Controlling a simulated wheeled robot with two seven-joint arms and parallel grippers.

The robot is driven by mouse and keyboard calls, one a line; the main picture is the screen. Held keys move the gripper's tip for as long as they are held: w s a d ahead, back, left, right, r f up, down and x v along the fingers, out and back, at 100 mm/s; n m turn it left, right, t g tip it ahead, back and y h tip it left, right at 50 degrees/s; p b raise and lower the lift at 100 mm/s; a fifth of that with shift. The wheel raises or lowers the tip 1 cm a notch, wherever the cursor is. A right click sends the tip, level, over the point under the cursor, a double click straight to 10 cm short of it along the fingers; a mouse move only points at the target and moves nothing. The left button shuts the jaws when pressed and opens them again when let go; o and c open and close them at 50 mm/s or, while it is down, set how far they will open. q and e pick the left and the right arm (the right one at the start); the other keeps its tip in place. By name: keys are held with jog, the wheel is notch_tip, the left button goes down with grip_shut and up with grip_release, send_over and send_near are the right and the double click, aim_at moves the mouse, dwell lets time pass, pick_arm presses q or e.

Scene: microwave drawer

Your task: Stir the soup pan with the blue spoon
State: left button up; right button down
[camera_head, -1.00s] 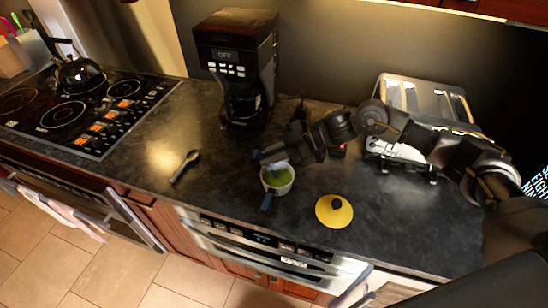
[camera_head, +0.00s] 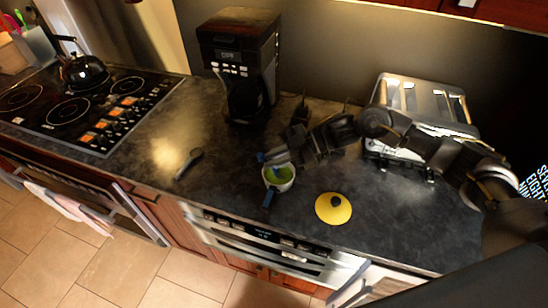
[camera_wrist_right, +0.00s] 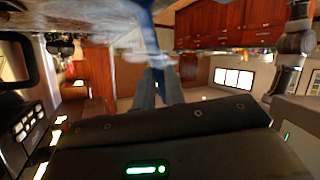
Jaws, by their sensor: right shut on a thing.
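My right gripper (camera_head: 279,159) is just above the pan's back rim, shut on the blue spoon (camera_head: 261,157). The spoon's lower end is at the soup; whether it touches the bottom is hidden. In the right wrist view, the blue spoon (camera_wrist_right: 147,30) runs up from between my gripper's fingers (camera_wrist_right: 158,85). My left gripper is not in view.
A yellow lid (camera_head: 324,210) lies right of the pan. A coffee maker (camera_head: 238,55) stands behind, a toaster (camera_head: 418,95) at back right. A grey spoon (camera_head: 188,163) lies left. A kettle (camera_head: 85,71) sits on the stove (camera_head: 62,132). Counter between grey spoon and pan is clear.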

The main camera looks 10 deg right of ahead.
jog(key=shift+r, duration=0.1)
jog(key=shift+w+a+r+p, duration=0.1)
jog(key=shift+r+p, duration=0.4)
notch_tip(320, 180, up, 8)
jog(key=p, duration=0.6)
jog(key=shift+p, duration=0.35)
jog(key=shift+f, duration=0.1)
